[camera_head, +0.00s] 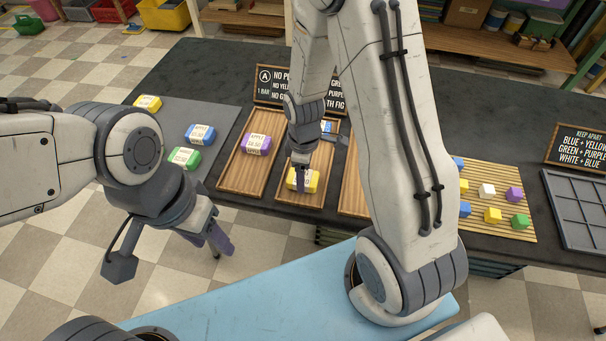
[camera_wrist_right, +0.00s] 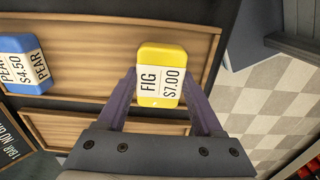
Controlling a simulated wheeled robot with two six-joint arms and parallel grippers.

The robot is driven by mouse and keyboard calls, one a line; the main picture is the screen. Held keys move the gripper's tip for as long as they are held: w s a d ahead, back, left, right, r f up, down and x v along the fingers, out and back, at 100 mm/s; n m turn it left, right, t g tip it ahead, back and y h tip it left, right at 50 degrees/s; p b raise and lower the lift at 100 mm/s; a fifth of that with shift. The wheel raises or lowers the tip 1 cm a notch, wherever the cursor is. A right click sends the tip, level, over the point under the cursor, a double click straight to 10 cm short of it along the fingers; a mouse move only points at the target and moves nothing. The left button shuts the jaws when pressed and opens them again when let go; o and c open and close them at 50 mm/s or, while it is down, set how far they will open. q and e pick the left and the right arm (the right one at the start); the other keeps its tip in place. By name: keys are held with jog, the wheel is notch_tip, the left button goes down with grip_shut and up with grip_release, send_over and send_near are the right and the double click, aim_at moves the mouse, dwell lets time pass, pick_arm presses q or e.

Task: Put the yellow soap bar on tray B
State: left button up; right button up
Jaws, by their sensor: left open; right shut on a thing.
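A yellow soap bar (camera_head: 302,179) with a white label is between the fingers of my right gripper (camera_head: 301,183). In the right wrist view the yellow bar (camera_wrist_right: 162,62) reads FIG $7.00, and the purple fingers touch its sides. It is over the near end of the middle wooden tray (camera_head: 287,196); I cannot tell whether it touches the tray. A blue PEAR bar (camera_wrist_right: 22,65) lies at the tray's far end. Another yellow bar (camera_head: 148,102) lies on the grey mat. My left gripper (camera_head: 220,240) is open and empty, in front of the table.
A purple bar (camera_head: 256,144) lies on the left tray (camera_head: 234,181). A third tray (camera_head: 351,197) is partly behind my right arm. Blue (camera_head: 199,134) and green (camera_head: 184,157) bars lie on the mat. A sign marked A (camera_head: 275,86) stands behind. Small cubes on a slatted board (camera_head: 500,228) are at right.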

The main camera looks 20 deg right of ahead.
jog(key=shift+f, duration=0.2)
jog(key=o, duration=1.5)
jog(key=shift+c, duration=0.2)
jog(key=shift+r, duration=0.4)
notch_tip(320, 180, up, 11)
jog(key=p, duration=0.1)
jog(key=s+a+r+m, duration=0.1)
jog(key=s+a+r, duration=0.1)
jog(key=s+a, duration=0.2)
jog(key=s+a+r+m, duration=0.1)
jog(key=s+a+r, duration=0.2)
jog(key=s, duration=0.5)
jog(key=s+a+r+m+y, duration=0.1)
jog(key=s+a+r+m, duration=0.1)
jog(key=s+a, duration=0.3)
jog(key=shift+s+a+r, duration=0.35)
jog(key=shift+s+r, duration=0.25)
jog(key=shift+r, duration=0.1)
